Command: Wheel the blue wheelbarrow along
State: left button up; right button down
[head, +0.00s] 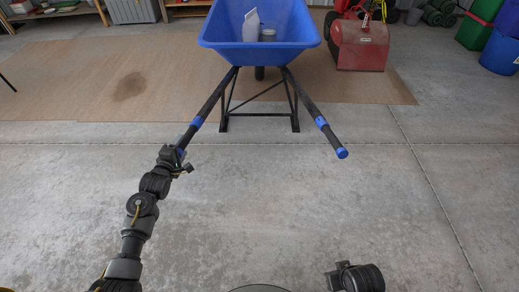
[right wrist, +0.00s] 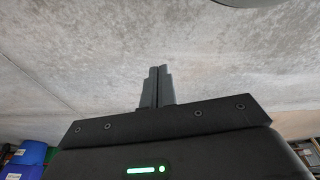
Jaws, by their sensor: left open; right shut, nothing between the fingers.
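The blue wheelbarrow (head: 262,55) stands ahead in the head view, its wheel and black legs on the floor. Its two black handles point towards me. The right handle (head: 331,138) is free, with a blue band and a blue end. My left gripper (head: 181,160) is open at the end of the left handle (head: 190,133) and partly hides it; I cannot tell whether they touch. My right gripper (right wrist: 157,86) is shut and empty in the right wrist view, over bare floor, away from the wheelbarrow. A white container (head: 251,26) and a small jar (head: 268,34) are in the tub.
A brown mat (head: 130,80) lies under and around the wheelbarrow. A red machine (head: 360,45) stands to its right on the mat. Blue (head: 502,50) and green bins are at the far right, shelving at the back left. The concrete floor in front is clear.

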pick_arm(q)
jog(key=shift+w, duration=0.1)
pick_arm(e)
jog(key=shift+r, duration=0.15)
jog(key=c, duration=2)
grip_release()
jog(key=o, duration=0.9)
jog(key=w+d+r, duration=0.1)
jog(key=w, duration=0.2)
jog(key=w+d+r+t, duration=0.1)
jog(key=w+d, duration=0.1)
jog(key=w, duration=0.1)
jog(key=w+d+r+t, duration=0.1)
jog(key=w, duration=0.2)
jog(key=shift+w+d+r+m+h, duration=0.2)
jog(key=shift+m+h, duration=0.1)
jog(key=shift+h, duration=0.1)
jog(key=shift+o, duration=0.9)
jog(key=w+d+r+m+t, duration=0.2)
jog(key=w+r+m+t, duration=0.1)
jog(key=w, duration=0.4)
jog(key=shift+w+d+r+m+t, duration=0.2)
jog(key=shift+w+r+m+t, duration=0.15)
jog(key=shift+r, duration=0.2)
jog(key=w+r+m+t+y, duration=0.2)
jog(key=w+r+m+t, duration=0.4)
jog(key=r+m, duration=0.4)
jog(key=shift+w+a+r+m+y, duration=0.15)
jog(key=shift+w+r+m+y, duration=0.2)
jog(key=shift+w+m, duration=1.15)
